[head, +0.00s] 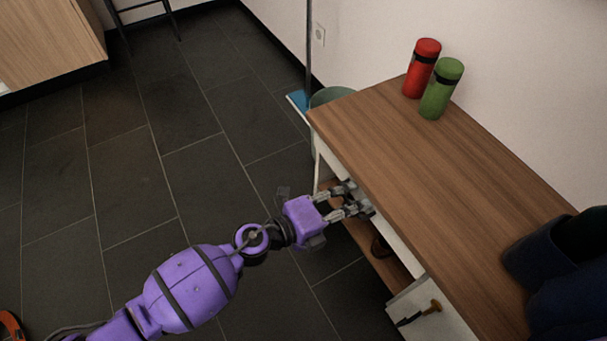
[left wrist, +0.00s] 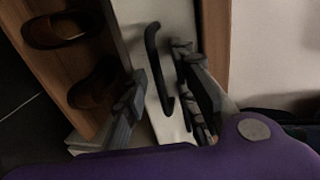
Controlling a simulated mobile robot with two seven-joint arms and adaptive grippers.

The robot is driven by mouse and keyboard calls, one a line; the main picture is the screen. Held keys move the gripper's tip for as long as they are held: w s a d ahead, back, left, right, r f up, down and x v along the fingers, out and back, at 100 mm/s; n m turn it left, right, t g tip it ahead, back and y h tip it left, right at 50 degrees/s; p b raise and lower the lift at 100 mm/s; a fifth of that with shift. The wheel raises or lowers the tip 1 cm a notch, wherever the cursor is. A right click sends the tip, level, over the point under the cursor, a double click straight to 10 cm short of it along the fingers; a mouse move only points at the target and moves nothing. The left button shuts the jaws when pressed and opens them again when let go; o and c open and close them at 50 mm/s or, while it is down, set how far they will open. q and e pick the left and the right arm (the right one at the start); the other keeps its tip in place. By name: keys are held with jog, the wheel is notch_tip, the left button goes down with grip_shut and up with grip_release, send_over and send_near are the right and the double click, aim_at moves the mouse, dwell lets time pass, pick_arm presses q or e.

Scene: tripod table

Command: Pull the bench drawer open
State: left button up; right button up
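The wooden bench (head: 440,165) runs along the wall at the right of the head view. Its white drawer front (left wrist: 133,20) shows in the left wrist view, with a dark curved handle (left wrist: 155,68) on it. In the head view the bench top hides most of the drawer front; I see no clear gap there. My left gripper (head: 352,198) is at the bench's front, just under the top's edge. In the left wrist view its fingers (left wrist: 155,88) are apart, one on each side of the handle. I cannot tell whether they touch it. My right gripper is out of view.
Red (head: 422,68) and green (head: 441,88) bottles stand on the bench, with dark blue boots (head: 560,265) at its near end. Brown shoes (left wrist: 58,30) are on the lower shelf.

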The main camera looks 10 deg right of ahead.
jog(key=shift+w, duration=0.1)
pick_arm(q)
grip_shut()
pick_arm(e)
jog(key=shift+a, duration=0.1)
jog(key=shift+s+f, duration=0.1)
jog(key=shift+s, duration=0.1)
pick_arm(q)
jog(key=f+p+v, duration=0.2)
jog(key=f+v, duration=0.2)
jog(key=v, duration=1.6)
jog(key=shift+s+a+p, duration=0.2)
jog(key=shift+a+p, duration=0.1)
jog(key=shift+a, duration=0.3)
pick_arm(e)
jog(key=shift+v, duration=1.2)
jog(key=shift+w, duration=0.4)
